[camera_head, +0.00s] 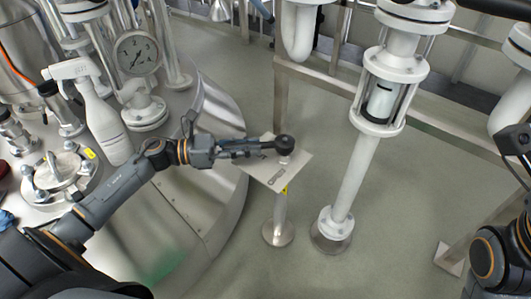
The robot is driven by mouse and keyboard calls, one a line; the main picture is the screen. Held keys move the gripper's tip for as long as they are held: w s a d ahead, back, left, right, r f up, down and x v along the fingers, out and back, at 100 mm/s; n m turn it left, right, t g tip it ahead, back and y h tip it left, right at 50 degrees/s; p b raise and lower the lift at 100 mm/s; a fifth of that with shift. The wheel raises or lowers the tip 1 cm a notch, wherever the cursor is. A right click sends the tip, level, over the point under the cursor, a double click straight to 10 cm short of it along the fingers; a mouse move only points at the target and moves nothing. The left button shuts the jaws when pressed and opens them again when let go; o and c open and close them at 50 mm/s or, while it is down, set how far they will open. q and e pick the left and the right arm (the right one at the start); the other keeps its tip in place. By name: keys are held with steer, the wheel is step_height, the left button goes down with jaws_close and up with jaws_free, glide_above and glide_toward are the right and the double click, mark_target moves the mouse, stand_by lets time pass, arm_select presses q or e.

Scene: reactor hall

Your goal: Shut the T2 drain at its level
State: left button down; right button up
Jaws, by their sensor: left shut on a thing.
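My left gripper (262,149) reaches in from the left and is shut at a round black knob (285,143) on a short pale stem. The fingers end at the knob, and their exact hold is small in view. A pale plate with printed marks (276,178) lies just under the fingers and knob, too small to read. A sight glass (380,102) with pale contents stands to the right in a white flanged pipe (354,180). My right arm is at the right edge, with a dark end part (514,140) cut off by the picture.
A steel vessel (205,200) fills the left, with a pressure gauge (137,54), a white spray bottle (98,115) and flanged fittings near my left arm. A thin post with a round foot (278,233) stands below the knob. The floor right of the pipe is mostly clear.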

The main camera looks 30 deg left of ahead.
mark_target(247, 143)
arm_select(q)
steer(key=shift+w+a, duration=0.1)
steer(key=c, duration=1.2)
jaws_free()
steer(key=shift+r, duration=0.1)
step_height(247, 143, up, 10)
steer(key=shift+f, duration=0.1)
